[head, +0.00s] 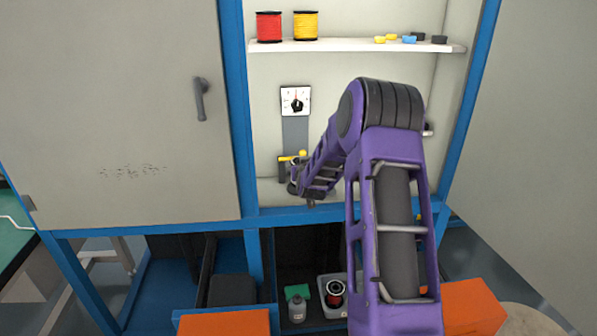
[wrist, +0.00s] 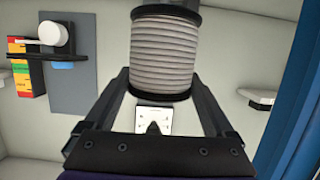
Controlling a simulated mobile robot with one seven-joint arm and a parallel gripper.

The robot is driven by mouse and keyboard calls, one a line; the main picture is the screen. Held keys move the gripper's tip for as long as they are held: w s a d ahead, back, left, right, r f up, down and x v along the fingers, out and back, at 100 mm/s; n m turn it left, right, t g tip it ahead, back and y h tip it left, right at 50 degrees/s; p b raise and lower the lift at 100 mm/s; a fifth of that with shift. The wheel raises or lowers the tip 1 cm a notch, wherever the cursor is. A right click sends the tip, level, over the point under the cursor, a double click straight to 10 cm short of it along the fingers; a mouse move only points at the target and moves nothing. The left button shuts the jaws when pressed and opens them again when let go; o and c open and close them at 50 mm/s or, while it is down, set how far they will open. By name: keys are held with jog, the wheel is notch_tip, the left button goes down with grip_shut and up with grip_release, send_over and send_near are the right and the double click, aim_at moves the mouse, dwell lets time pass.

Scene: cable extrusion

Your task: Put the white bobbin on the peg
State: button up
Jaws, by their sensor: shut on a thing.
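The white bobbin (wrist: 163,50) is wound with pale cable between black flanges. I cannot identify the peg with certainty in either view.
A shelf (head: 350,46) holds a red spool (head: 269,27), a yellow spool (head: 305,25) and several small pieces. A dial plate (head: 296,100) is on the wall. A black bracket with a white knob (wrist: 56,33) stands left of the bobbin. Blue frame posts (head: 237,110) flank the opening.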

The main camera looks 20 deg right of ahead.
jog(key=x, duration=0.5)
jog(key=r+x, duration=0.1)
jog(key=x, duration=0.2)
jog(key=shift+w+d, duration=0.1)
jog(key=shift+w, duration=0.4)
jog(key=shift+f, duration=2.8)
jog(key=shift+f, duration=0.25)
jog(key=o, duration=1.3)
jog(key=shift+r, duration=0.1)
jog(key=shift+o, duration=0.2)
jog(key=shift+r, duration=0.1)
